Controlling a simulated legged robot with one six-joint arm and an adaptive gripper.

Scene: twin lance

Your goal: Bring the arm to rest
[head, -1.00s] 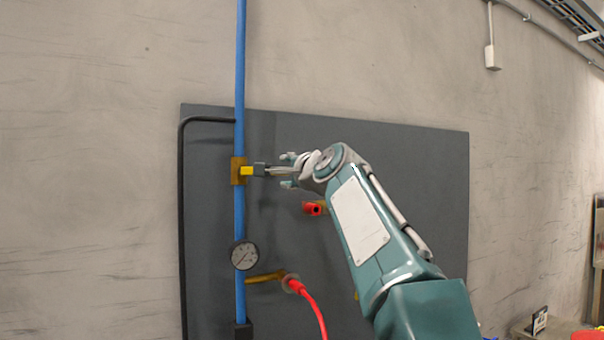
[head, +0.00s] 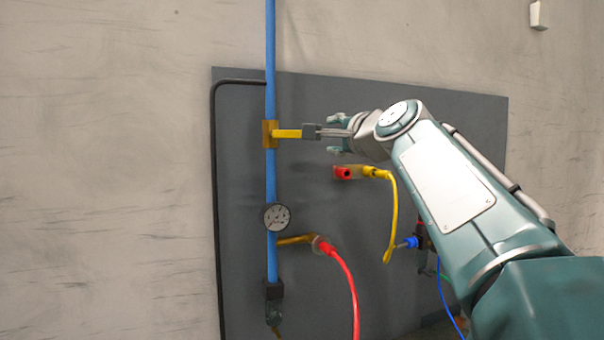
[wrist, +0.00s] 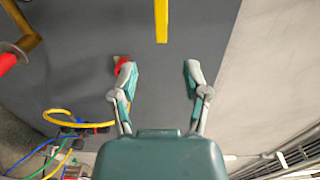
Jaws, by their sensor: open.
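My gripper (head: 335,134) is open and empty, in front of the dark panel, to the right of the blue pipe (head: 270,60). A yellow handle (head: 287,133) sticks out sideways from a brass fitting (head: 270,134) on the pipe. In the wrist view, the handle (wrist: 161,20) lies beyond my spread fingertips (wrist: 158,68), apart from them. A small grey block (head: 312,131) shows between handle and gripper in the head view; I cannot tell what it belongs to. My arm is still stretched out towards the panel and hides part of it.
Below my gripper, a red-ended fitting (head: 343,173) carries a yellow hose (head: 393,215). A red hose (head: 350,290) hangs from a lower fitting. A gauge (head: 276,217) sits on the pipe. A blue plug (head: 408,243) shows beside my arm. Bare wall (head: 110,150) lies left.

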